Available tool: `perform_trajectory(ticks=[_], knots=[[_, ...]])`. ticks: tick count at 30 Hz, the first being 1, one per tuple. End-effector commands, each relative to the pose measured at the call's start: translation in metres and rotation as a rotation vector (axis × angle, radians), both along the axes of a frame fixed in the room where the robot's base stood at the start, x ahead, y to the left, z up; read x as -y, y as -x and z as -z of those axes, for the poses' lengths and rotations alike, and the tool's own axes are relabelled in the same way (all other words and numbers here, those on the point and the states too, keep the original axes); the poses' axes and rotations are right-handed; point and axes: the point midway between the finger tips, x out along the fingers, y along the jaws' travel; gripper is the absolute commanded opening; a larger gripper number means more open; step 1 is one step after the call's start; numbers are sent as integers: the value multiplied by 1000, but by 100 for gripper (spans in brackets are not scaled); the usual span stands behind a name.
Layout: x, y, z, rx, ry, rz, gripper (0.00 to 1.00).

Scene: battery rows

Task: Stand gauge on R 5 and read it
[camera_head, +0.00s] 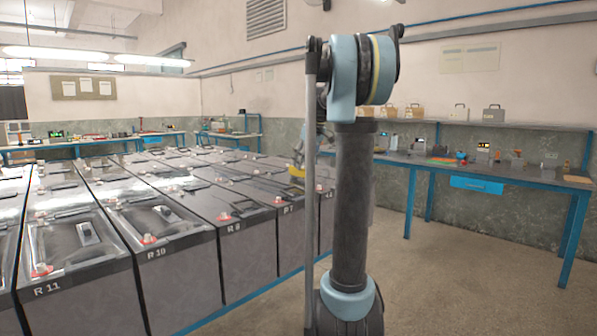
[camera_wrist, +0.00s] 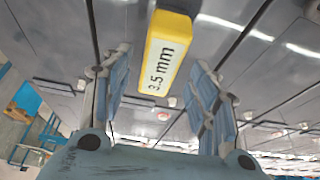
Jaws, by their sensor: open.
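A yellow gauge block (camera_wrist: 166,52) with a white face marked "3.5 mm" shows in the wrist view, at the top middle. It lies between and beyond the fingertips of my gripper (camera_wrist: 158,88), which is open, with a gap on both sides of the block. In the head view a small yellow patch (camera_head: 297,171), which looks like the gauge, shows just left of my arm over the battery rows. Battery R 5 cannot be picked out; my arm hides that part of the front row. I cannot tell which battery is under the gauge.
Front-row batteries R 11 (camera_head: 75,275) and R 10 (camera_head: 165,245) stand at the left, with more towards my arm. Their tops carry handles and red-capped terminals. A blue-legged workbench (camera_head: 520,180) with tools stands at the right wall. The floor (camera_head: 450,280) before it is clear.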

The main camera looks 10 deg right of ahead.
Motion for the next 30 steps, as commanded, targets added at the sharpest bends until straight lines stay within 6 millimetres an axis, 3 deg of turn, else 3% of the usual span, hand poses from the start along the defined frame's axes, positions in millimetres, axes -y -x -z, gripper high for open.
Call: perform_trajectory(ticks=[6,13,30], knots=[[10,14,-40,0,0,0,55],[16,22,-67,0,0,-1,55],[17,25,-75,0,0,-2,55]])
